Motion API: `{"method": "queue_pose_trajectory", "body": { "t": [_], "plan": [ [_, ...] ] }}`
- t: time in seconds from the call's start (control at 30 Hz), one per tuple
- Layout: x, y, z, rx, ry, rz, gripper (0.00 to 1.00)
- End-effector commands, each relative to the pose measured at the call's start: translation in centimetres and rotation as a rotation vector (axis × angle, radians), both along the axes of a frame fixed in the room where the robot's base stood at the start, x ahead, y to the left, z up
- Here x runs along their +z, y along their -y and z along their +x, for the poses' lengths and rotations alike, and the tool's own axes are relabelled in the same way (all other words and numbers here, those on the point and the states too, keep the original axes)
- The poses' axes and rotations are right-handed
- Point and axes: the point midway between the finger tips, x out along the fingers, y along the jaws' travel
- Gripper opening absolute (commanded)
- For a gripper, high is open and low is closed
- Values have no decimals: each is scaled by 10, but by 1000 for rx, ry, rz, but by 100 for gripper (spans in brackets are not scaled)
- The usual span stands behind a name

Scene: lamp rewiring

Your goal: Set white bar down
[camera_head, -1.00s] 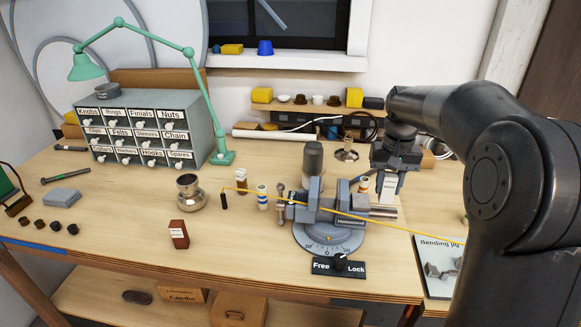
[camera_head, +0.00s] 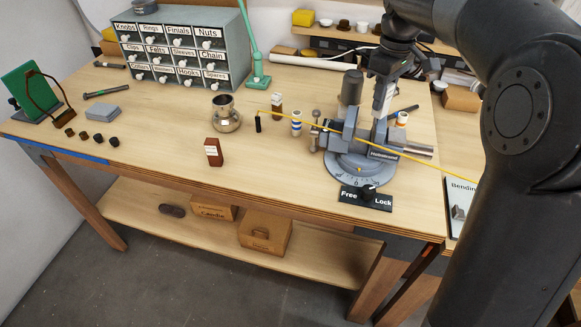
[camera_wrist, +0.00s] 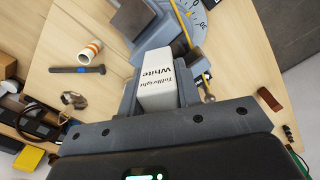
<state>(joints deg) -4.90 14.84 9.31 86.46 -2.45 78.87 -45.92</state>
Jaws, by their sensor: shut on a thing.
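A yellow wire (camera_head: 432,166) runs across the vise.

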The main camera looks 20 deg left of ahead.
Motion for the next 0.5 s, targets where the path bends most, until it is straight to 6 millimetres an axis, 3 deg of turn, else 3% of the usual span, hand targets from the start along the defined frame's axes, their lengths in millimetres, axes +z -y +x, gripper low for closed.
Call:
{"method": "queue_pose_trajectory", "body": {
  "t": [0.5],
  "plan": [
    [0, -111, -30, 1011, 0, 0, 5]
  ]
}}
